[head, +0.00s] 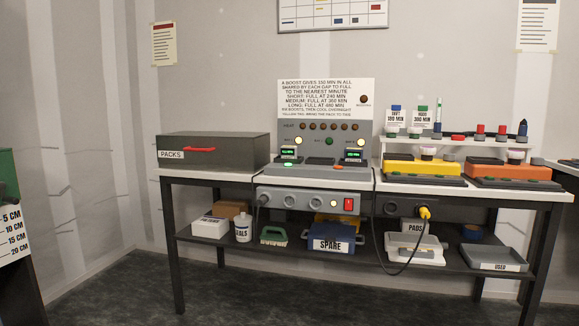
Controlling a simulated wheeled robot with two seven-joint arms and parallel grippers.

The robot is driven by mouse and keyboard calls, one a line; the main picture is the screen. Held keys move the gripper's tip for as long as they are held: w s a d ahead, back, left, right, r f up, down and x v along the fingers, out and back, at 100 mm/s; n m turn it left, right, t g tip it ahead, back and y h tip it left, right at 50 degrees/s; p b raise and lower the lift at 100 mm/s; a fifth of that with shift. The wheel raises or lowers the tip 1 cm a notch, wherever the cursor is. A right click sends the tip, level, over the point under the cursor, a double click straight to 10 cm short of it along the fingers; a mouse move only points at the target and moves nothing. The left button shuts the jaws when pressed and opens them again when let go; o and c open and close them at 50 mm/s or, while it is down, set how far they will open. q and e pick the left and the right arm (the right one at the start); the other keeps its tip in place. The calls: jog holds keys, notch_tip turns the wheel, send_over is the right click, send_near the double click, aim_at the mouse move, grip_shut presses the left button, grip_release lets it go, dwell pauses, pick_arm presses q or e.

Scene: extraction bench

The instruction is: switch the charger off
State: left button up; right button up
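The charger (290,201) is in the middle of the bench in the head view. Its grey front hangs at the bench's front edge and carries several round knobs or sockets, a small lit light (334,203) and a red switch (349,204) at the right end. The switch's tilt is too small to tell. Behind, an upright grey panel (348,130) has a row of dark lamps and lit pale lamps. Two packs with green displays, the left pack (288,153) and the right pack (354,153), stand in its bays. Neither of my grippers is in view.
A dark PACKS case (225,145) stands left on the bench. A yellow unit (420,168) and an orange unit (500,172) stand right. The lower shelf holds a blue SPARE box (331,244).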

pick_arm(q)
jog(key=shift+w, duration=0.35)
